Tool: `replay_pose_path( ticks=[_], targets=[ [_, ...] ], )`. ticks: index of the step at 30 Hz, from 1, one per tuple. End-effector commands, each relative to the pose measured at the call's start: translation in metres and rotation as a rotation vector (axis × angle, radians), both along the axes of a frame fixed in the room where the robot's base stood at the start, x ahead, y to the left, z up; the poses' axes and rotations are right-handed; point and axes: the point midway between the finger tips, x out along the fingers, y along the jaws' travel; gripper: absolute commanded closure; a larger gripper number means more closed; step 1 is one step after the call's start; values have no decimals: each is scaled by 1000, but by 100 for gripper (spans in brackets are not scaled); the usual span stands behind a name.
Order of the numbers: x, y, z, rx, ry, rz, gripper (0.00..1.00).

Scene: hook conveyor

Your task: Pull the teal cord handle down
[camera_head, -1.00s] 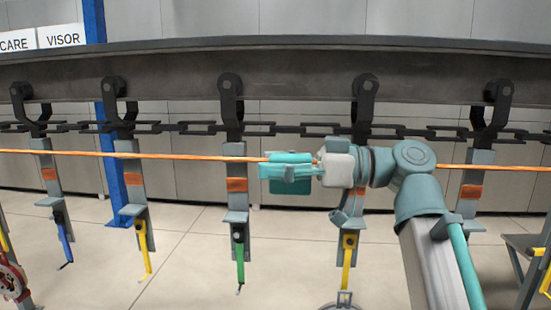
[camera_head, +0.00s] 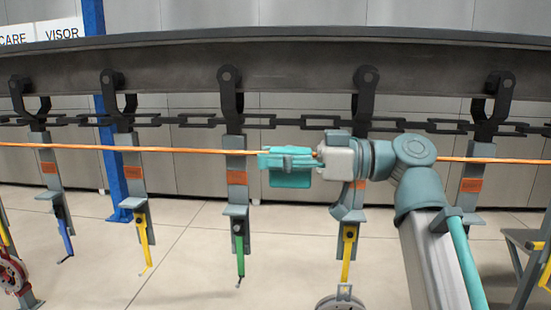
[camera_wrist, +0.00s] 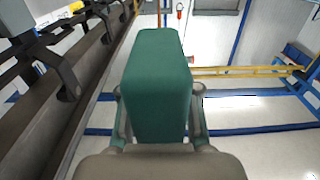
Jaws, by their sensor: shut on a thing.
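The teal handle (camera_head: 290,181) is a block in front of the hook line in the head view. My gripper (camera_head: 275,162), reaching in from the right, is closed around it. In the wrist view the handle (camera_wrist: 157,85) stands between both fingers and hides much of the view ahead. An orange cord (camera_head: 150,150) runs nearly level across the head view and meets the gripper and handle. The join of cord and handle is hidden behind my fingers.
A dark overhead beam (camera_head: 280,65) carries several black hooks and a chain (camera_head: 180,123). Grey hangers (camera_head: 236,190) hang close behind the cord, with coloured tools at their ends. A red reel (camera_head: 12,274) stands at the lower left. Floor below the handle looks open.

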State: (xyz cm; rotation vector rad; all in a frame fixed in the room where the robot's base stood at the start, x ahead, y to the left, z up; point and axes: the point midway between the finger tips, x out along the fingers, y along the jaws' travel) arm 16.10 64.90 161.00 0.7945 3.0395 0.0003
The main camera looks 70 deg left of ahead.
Motion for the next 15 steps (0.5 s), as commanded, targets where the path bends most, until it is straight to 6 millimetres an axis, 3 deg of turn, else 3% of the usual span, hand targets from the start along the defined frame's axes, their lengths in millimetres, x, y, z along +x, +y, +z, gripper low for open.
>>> replay_pose_path(
  ticks=[9, 15],
  targets=[
    [0, 0, -40, 0, 0, 1, 100],
    [0, 0, -51, 0, -1, 1, 100]
  ],
)
